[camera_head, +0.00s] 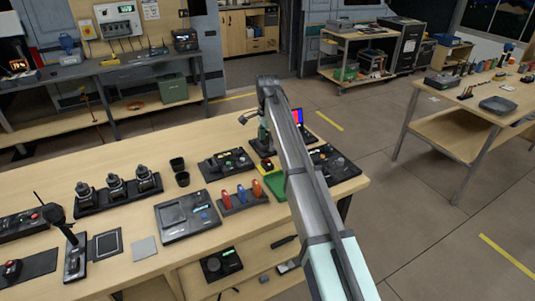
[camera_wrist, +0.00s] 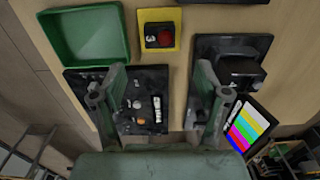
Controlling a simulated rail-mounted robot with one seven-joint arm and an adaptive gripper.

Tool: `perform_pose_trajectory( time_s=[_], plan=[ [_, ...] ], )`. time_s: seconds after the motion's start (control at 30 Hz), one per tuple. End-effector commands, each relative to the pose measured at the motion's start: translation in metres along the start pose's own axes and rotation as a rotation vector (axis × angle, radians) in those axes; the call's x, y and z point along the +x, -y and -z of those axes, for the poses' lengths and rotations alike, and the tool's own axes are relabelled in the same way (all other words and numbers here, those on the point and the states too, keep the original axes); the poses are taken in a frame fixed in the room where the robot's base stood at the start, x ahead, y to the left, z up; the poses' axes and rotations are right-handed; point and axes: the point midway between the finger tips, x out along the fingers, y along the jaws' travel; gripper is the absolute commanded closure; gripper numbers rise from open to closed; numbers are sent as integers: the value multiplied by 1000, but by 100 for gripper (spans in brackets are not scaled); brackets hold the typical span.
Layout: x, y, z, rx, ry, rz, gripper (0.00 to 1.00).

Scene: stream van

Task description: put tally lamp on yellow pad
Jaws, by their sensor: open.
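The yellow pad (camera_wrist: 143,16) lies on the wooden table near the top middle of the wrist view; its edge also shows beside my arm in the head view. A small black block with a red dome, which looks like the tally lamp (camera_wrist: 164,38), sits on the pad with yellow showing around it. My gripper (camera_wrist: 160,95) is open and empty, with its fingers spread wide. In the wrist view the pad and lamp are above the gap between the fingers, apart from them. In the head view my arm hides part of this area.
A green tray (camera_wrist: 85,36) lies next to the pad. A black control panel (camera_wrist: 145,118), a black device (camera_wrist: 232,55) and a colour-bar screen (camera_wrist: 242,125) are close to my fingers. Red and blue handles (camera_head: 242,195) stand nearby. Bare wood shows between the panel and device.

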Motion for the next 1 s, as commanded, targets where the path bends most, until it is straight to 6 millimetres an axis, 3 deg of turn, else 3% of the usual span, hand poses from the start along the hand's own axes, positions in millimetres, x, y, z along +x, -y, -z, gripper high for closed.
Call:
perform_pose_trajectory(
  time_s=[0.27,1.0],
  plan=[
    [-20,0,0,0,0,0,26],
    [-20,0,0,0,0,-1,26]
  ],
)
